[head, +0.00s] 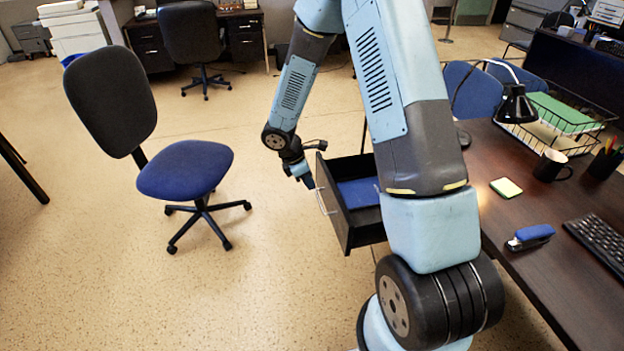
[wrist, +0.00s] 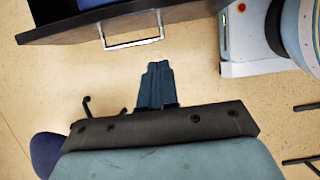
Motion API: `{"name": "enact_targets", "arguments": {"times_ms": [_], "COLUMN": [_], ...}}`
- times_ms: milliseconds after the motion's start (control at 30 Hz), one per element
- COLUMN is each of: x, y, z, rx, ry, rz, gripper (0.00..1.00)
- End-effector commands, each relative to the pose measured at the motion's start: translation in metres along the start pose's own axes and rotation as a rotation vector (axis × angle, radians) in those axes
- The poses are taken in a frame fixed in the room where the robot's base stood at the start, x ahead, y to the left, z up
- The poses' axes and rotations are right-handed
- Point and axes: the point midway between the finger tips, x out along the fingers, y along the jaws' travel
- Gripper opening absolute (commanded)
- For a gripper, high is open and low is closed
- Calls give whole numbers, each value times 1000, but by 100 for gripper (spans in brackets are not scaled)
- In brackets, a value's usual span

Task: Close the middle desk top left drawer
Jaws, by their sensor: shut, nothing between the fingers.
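The open drawer (head: 352,205) is dark with a light metal bar handle and juts out from the desk (head: 545,265) on the right in the head view. A blue item (head: 358,192) lies inside it. My arm hides the drawer's right end and the desk front behind it. My gripper (head: 308,184) is just left of the drawer front in the head view. In the wrist view the gripper (wrist: 155,68) is shut and empty, its tips a little short of the handle (wrist: 132,32). The drawer front (wrist: 75,28) runs along the top there, with a gap to the fingertips.
A blue swivel chair (head: 185,170) stands on the floor left of my arm. On the desk are a stapler (head: 530,237), a sticky-note pad (head: 506,188), a mug (head: 551,166), a lamp (head: 516,105) and a keyboard (head: 600,240). Open floor lies between chair and drawer.

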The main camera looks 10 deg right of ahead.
Motion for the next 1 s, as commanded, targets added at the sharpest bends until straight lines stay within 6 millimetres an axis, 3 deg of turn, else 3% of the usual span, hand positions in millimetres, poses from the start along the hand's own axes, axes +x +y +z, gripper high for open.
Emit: {"name": "enact_targets", "arguments": {"times_ms": [400,700,1000], "x": [73,82,84], "y": [-1,0,0], "z": [4,35,38], "rx": [3,4,3], "ry": [-1,1,1], "rz": [-3,-1,-1], "gripper": [0,0,0]}}
